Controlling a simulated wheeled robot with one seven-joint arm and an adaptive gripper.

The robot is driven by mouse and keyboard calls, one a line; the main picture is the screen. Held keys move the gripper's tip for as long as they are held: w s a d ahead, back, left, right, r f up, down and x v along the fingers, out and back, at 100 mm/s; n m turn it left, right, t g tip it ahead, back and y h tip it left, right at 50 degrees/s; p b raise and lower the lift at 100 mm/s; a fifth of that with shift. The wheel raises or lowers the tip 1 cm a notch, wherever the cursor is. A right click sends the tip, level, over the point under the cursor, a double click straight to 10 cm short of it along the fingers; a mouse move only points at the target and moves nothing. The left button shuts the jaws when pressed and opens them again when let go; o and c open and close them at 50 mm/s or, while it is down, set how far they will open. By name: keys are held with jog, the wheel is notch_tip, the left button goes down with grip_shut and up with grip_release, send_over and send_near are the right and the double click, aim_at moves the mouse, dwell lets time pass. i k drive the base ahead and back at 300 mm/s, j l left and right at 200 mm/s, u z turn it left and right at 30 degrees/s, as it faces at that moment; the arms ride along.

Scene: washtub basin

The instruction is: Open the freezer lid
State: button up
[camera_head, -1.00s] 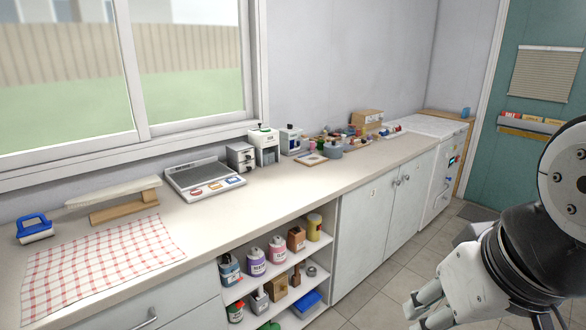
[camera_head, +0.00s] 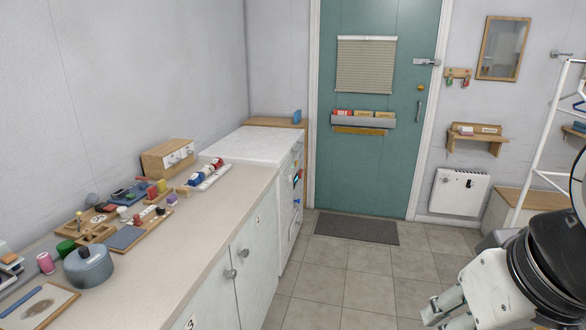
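The freezer is a white chest-like unit at the far end of the counter; its pale top lid (camera_head: 243,146) looks closed and flat. Its front (camera_head: 291,205) faces right, with small coloured parts and what may be a handle, too small to tell. My gripper (camera_head: 440,315) is at the lower right, over the floor, well apart from the freezer. Its light-coloured fingers show, partly cut off by the frame edge, and I cannot tell how far apart they are.
The counter (camera_head: 200,245) runs along the left, with a grey pot (camera_head: 88,266), a wooden drawer box (camera_head: 168,158) and a spool rack (camera_head: 208,176). A teal door (camera_head: 375,185) stands at the back behind a dark mat (camera_head: 356,228). The tiled floor (camera_head: 365,272) is clear.

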aim_at(255, 145)
jog(key=i+z, duration=0.3)
jog(key=i, duration=1.3)
jog(key=i+l+u, duration=0.2)
jog(key=i+u, duration=0.2)
jog(key=i+l+u, duration=0.35)
jog(key=i, duration=0.2)
jog(key=i+l+u, duration=0.75)
jog(key=l, duration=0.3)
jog(key=k, duration=0.05)
